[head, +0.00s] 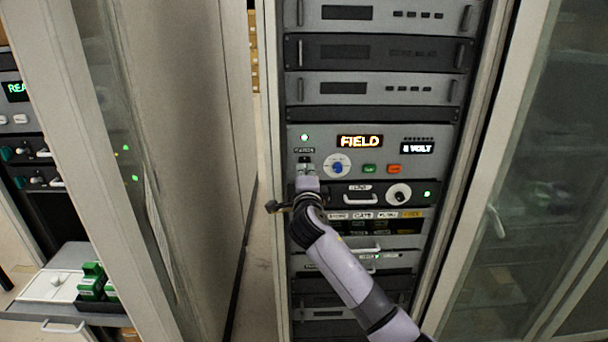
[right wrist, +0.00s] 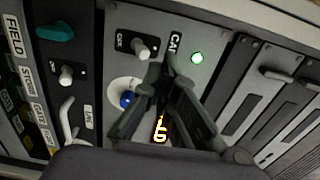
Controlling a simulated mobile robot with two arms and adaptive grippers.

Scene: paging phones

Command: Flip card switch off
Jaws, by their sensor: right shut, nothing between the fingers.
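The grey panel (head: 320,137) in the open rack carries a lit green lamp (head: 305,137), with a small label below it that I cannot read surely. In the right wrist view a label beginning "CA" (right wrist: 174,43) is beside the same green lamp (right wrist: 197,58). A pale toggle switch (right wrist: 147,49) is just left of my fingertips. I cannot tell whether they touch it, or which way it is set. My right gripper (head: 307,169) is shut and empty at the panel's left side; it also shows in the right wrist view (right wrist: 168,65). My left gripper is out of view.
Right of my gripper are a blue-centred dial (head: 337,165), a green button (head: 369,168), an orange button (head: 394,168) and a "FIELD" display (head: 359,141). A drawer unit with a handle (head: 360,199) lies below. A glass door (head: 555,170) stands at right.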

